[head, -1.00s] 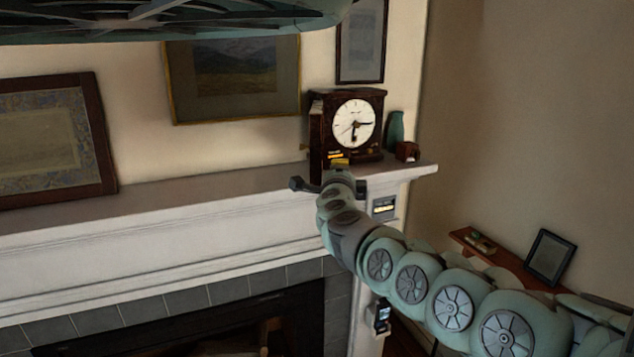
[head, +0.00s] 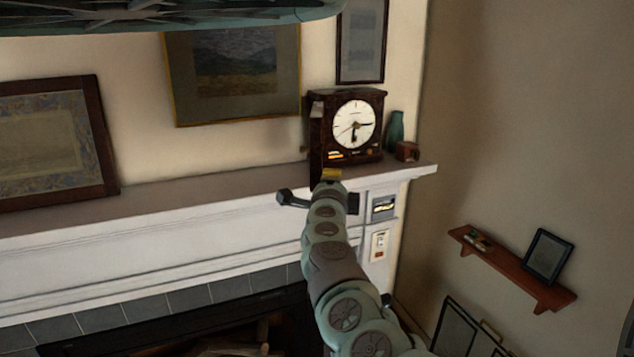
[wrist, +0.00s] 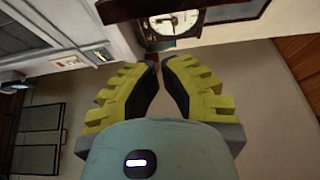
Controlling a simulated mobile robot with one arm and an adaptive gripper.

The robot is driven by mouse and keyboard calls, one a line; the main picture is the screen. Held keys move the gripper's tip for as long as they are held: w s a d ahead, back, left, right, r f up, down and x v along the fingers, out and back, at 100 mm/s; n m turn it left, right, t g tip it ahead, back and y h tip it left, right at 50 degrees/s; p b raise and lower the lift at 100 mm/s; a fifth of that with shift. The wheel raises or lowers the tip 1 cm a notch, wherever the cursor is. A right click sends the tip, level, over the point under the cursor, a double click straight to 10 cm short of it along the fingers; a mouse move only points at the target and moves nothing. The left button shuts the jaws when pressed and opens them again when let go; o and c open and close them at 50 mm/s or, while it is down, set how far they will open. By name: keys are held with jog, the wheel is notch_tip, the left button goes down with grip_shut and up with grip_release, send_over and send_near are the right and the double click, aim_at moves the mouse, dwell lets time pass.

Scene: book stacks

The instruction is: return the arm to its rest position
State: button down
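My arm (head: 335,265) rises from the bottom of the head view toward the mantel. My gripper (head: 331,174) is at its upper end, in front of the mantel edge and below the clock; its yellow fingers are small there. In the wrist view my gripper (wrist: 161,62) shows two yellow ribbed fingers with dark inner pads. A narrow gap separates the tips, with nothing between them. The clock (head: 354,124) stands on the mantel and appears beyond the fingers in the wrist view (wrist: 175,22). A dark, narrow upright face (head: 316,143) shows at the clock's left side.
The white mantel (head: 150,205) runs across the left, above a dark fireplace. A teal vase (head: 396,130) and a small brown object (head: 407,151) stand right of the clock. A wall shelf (head: 510,268) holds a picture frame (head: 548,257). A dark-framed stand (head: 462,330) is below.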

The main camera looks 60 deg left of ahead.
jog(key=shift+v, duration=0.85)
jog(key=shift+s+a+f, duration=0.1)
jog(key=shift+s, duration=0.05)
